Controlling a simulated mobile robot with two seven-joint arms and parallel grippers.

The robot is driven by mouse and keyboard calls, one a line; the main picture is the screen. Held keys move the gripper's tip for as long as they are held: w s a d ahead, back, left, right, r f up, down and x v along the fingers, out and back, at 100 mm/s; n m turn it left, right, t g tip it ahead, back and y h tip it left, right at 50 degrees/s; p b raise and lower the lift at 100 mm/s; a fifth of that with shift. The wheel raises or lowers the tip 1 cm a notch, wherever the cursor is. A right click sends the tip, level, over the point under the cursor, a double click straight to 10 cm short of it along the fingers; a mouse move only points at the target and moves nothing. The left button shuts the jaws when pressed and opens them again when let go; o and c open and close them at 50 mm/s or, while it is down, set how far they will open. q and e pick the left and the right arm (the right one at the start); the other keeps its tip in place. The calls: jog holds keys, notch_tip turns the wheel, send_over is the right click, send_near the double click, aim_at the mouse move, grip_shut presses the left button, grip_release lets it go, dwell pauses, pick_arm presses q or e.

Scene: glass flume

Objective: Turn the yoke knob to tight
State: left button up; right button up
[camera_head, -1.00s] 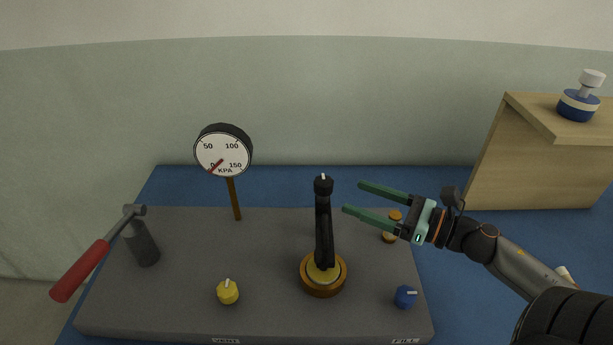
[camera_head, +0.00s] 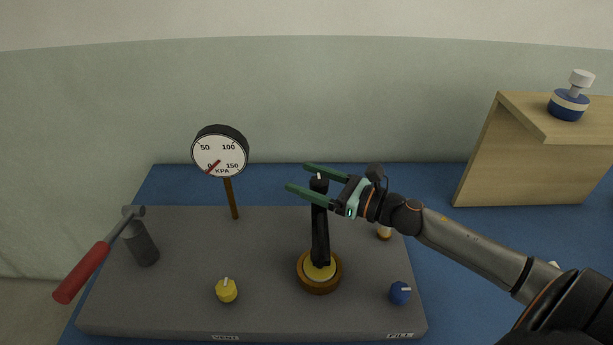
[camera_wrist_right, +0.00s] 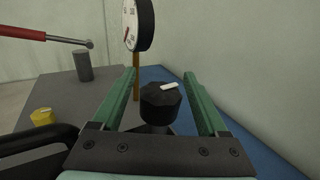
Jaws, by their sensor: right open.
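The yoke knob is the black knob (camera_head: 319,185) with a white pointer mark on top of the black upright yoke (camera_head: 321,235). The yoke stands on a round brown and yellow base (camera_head: 319,285). My right gripper (camera_head: 297,177) is open, with its green fingers on either side of the knob in the head view. In the right wrist view the knob (camera_wrist_right: 161,104) sits between the two open fingers, with a gap on each side. I cannot tell whether the fingers are level with it. My left gripper is not in view.
A pressure gauge (camera_head: 220,153) on a post reads near 0. A red-handled lever (camera_head: 85,270) stands at the left of the grey board (camera_head: 180,300). A yellow knob (camera_head: 226,291) and a blue knob (camera_head: 400,293) are near the front. A wooden box (camera_head: 520,160) is at right.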

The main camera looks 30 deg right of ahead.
jog(key=shift+w+a, duration=0.1)
jog(key=shift+w, duration=0.05)
grip_shut()
dwell(0.6)
